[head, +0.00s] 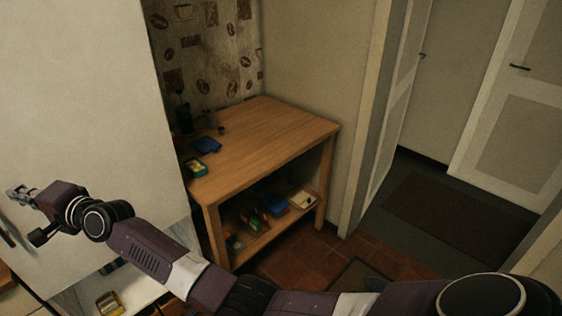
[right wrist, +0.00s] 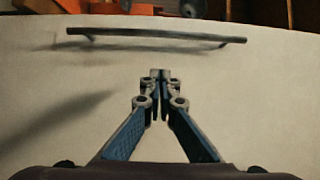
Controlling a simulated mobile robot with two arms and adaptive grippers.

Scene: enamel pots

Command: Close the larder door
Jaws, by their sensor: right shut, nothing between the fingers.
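A large pale door panel, which looks like the larder door (head: 85,95), fills the left of the head view. It also fills most of the right wrist view (right wrist: 250,100), with a dark bar handle (right wrist: 155,34) across its upper part. A piece of the handle (head: 7,236) shows at the left edge of the head view. My right gripper (head: 22,194) is in front of the panel, its fingers shut and empty. In the right wrist view its fingertips (right wrist: 160,76) point at the panel, short of the handle. I cannot tell whether they touch it. My left gripper is not in view.
A wooden table (head: 265,135) with small items and a lower shelf stands beyond the panel. A white shelf (head: 140,290) with a yellowish item (head: 108,302) shows below the panel. At right, an open doorway leads to a dark mat (head: 460,215).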

